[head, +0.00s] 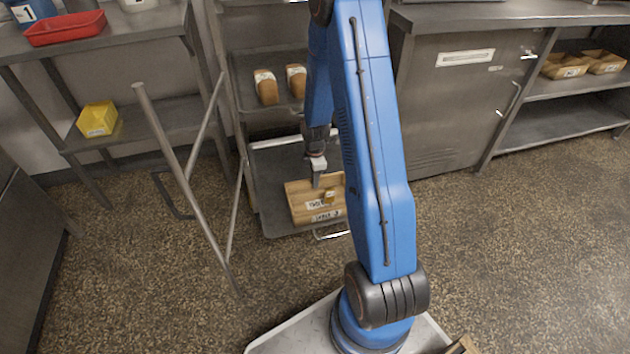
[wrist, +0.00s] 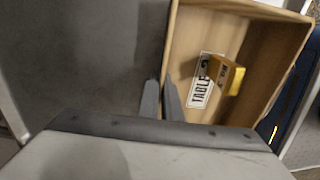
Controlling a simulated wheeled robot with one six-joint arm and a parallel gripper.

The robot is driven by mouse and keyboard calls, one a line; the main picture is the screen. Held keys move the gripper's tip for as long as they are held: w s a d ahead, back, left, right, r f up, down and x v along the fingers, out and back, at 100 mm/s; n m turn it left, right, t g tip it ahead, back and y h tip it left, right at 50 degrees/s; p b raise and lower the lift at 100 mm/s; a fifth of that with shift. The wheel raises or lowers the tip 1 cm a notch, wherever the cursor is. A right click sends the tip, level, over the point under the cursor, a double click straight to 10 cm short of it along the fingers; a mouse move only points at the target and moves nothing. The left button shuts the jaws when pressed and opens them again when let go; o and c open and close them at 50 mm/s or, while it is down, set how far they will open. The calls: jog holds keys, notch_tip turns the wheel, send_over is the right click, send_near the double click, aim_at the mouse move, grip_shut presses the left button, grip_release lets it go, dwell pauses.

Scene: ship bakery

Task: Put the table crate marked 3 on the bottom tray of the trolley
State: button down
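The wooden table crate (head: 298,190) is an open box with white labels on its inside floor and front. In the wrist view the crate (wrist: 225,105) shows "TABLE" on its label, with the number only partly legible. A small yellow labelled item (wrist: 228,75) lies inside it. The crate is at the bottom tray (head: 275,170) of the trolley, low and level, seemingly resting on it. My gripper (head: 317,178) is at the crate's far wall, partly behind my arm. In the wrist view my gripper's fingers (wrist: 162,98) are close together around the thin wall.
The trolley's upper tray (head: 245,85) holds brown loaves above my gripper. A metal handrail (head: 175,150) stands to the left. A shelf at left carries a yellow bin (head: 97,119) and a red tray (head: 65,28). A steel cabinet (head: 450,100) stands at right. The floor at right is clear.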

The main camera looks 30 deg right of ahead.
jog(key=shift+f, duration=0.1)
jog(key=c, duration=2)
grip_release()
notch_tip(320, 180, up, 12)
jog(key=shift+r, duration=0.15)
